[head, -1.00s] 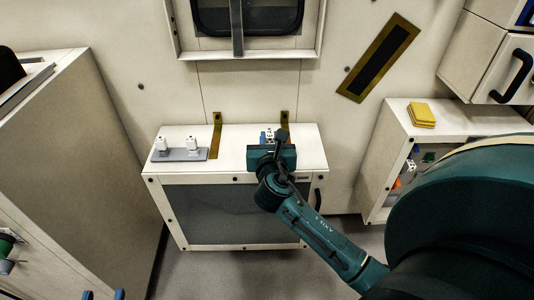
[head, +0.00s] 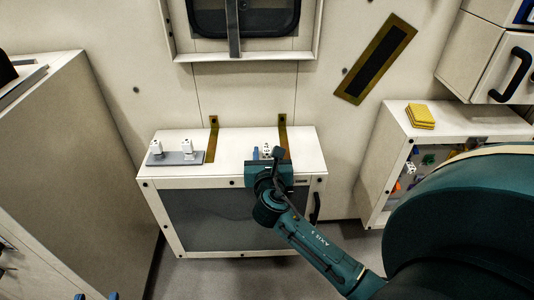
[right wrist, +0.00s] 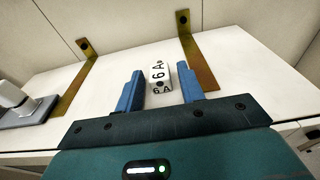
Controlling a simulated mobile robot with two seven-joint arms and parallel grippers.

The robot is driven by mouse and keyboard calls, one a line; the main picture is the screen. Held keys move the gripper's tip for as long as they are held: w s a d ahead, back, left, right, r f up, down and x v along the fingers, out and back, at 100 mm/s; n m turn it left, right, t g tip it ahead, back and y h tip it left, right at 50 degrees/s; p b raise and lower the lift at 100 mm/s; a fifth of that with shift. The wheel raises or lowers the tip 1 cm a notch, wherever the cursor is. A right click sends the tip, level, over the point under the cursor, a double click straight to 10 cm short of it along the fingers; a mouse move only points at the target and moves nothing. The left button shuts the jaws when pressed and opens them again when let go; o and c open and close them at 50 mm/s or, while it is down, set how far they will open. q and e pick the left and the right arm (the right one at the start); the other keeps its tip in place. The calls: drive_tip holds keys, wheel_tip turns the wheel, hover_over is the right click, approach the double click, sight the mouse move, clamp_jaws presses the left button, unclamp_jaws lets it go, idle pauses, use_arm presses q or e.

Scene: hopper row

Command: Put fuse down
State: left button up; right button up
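The fuse (head: 267,149) is a small white block marked "6 A". It sits on the white cabinet top (head: 230,144), towards its right side. In the right wrist view the fuse (right wrist: 159,75) lies between and slightly beyond the two blue fingers, with a gap on each side. My right gripper (right wrist: 160,88) is open around it; in the head view this gripper (head: 267,154) is over the cabinet's front edge. My left gripper (head: 97,296) shows only as two blue fingertips, apart, at the bottom left edge.
A grey holder (head: 180,158) with two white blocks stands on the cabinet's left side. Two brass brackets (head: 213,138) run from the wall onto the top. A yellow stack (head: 420,115) lies on the right cabinet. The top's middle is clear.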

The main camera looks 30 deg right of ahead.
drive_tip(key=shift+o, duration=0.3)
drive_tip(key=shift+r, duration=0.2)
drive_tip(key=shift+s+a+r, duration=0.1)
drive_tip(key=shift+s+r, duration=0.1)
drive_tip(key=s+a+f+m+y+p, duration=0.25)
drive_tip(key=s+a+m+y, duration=0.65)
drive_tip(key=s+a+m, duration=0.45)
use_arm(q)
drive_tip(key=shift+s+a+f+n+g+y, duration=0.15)
drive_tip(key=shift+a+n+g+y, duration=0.3)
drive_tip(key=shift+g+y, duration=0.3)
use_arm(e)
drive_tip(key=s+a+r+m+t+y, duration=0.1)
drive_tip(key=s+a+r+m+y, duration=0.4)
drive_tip(key=m, duration=0.6)
drive_tip(key=shift+a+r, duration=0.6)
drive_tip(key=shift+a, duration=0.3)
